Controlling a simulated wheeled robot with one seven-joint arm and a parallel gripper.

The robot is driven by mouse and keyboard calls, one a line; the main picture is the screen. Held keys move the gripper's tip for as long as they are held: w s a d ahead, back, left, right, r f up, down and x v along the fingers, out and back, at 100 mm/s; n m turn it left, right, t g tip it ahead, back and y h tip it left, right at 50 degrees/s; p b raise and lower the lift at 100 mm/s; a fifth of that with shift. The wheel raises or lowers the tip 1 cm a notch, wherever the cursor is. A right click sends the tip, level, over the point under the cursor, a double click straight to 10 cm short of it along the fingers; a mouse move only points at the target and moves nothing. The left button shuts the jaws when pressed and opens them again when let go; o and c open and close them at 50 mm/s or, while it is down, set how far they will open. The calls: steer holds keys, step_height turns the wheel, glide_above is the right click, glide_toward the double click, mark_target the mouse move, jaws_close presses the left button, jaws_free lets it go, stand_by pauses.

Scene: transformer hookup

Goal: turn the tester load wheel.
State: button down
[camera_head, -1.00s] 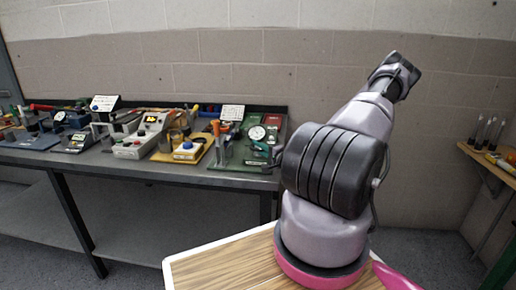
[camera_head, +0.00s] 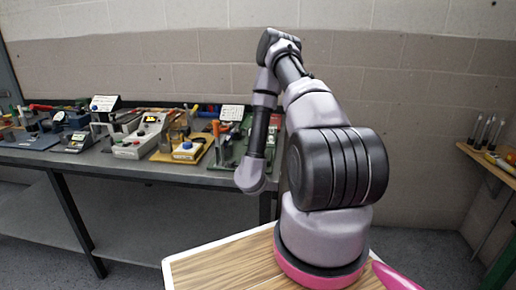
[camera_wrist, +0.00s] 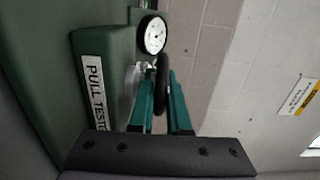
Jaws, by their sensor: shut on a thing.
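The green pull tester (camera_wrist: 105,45) fills the left of the wrist view, with a white "PULL TESTER" label on its side. A round white dial gauge (camera_wrist: 153,35) with a black rim sits on it. In the head view the tester (camera_head: 226,150) is at the bench's right end, mostly hidden behind my arm. My gripper is hidden there.
The grey bench (camera_head: 120,168) holds other devices to the left, including a yellow-based unit with a blue knob (camera_head: 186,146) and a grey box (camera_head: 137,145). A block wall (camera_head: 180,75) stands close behind. A wooden shelf (camera_head: 488,165) with tools is at the far right.

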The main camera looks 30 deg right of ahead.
steer(key=shift+w+m+g+h, duration=0.1)
steer(key=shift+m+g+h, duration=1.8)
steer(key=shift+h, duration=0.4)
steer(key=c, duration=0.9)
jaws_free()
